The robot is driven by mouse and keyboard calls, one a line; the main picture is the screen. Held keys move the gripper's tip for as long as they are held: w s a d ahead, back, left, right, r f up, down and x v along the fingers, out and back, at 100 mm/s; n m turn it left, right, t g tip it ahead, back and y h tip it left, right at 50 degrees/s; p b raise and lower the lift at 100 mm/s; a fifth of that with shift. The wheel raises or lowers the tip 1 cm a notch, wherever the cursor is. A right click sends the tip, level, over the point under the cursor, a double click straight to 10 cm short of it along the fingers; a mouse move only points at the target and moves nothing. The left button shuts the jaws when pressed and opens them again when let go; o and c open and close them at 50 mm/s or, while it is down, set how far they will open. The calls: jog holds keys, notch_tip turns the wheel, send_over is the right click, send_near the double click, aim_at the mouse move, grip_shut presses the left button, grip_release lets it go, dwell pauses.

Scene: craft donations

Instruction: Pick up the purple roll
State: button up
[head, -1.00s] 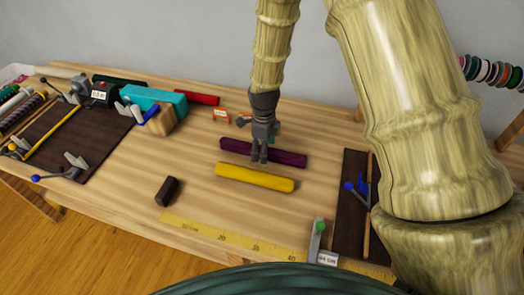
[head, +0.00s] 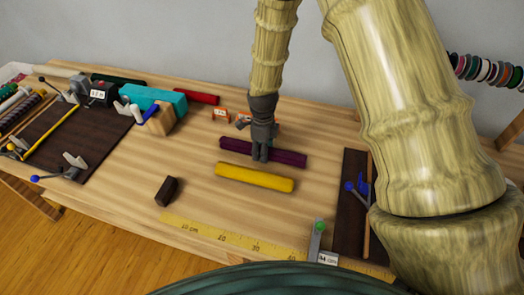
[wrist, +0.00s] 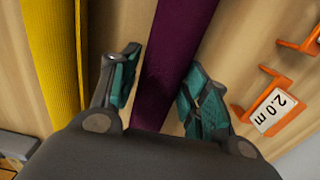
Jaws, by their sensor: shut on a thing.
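The purple roll (head: 288,157) lies on the wooden table, behind the yellow roll (head: 255,177) and roughly parallel to it. My gripper (head: 260,157) is down at the purple roll, around its middle, and hides part of it. In the wrist view the purple roll (wrist: 172,60) runs between the two teal fingers of my gripper (wrist: 160,92), which are closed in on its sides. The roll still appears to rest on the table. The yellow roll (wrist: 52,50) also shows in the wrist view, left of the fingers and apart from them.
An orange stand with a "2.0 m" label (wrist: 272,110) is close right of the fingers. A dark block (head: 167,191) and a yellow measuring strip (head: 215,236) lie nearer the front. A red roll (head: 197,97) and a teal block (head: 153,98) lie at the back left.

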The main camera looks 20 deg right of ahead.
jog(key=shift+r, duration=0.1)
jog(key=shift+r+b, duration=1.05)
jog(key=shift+r, duration=3.85)
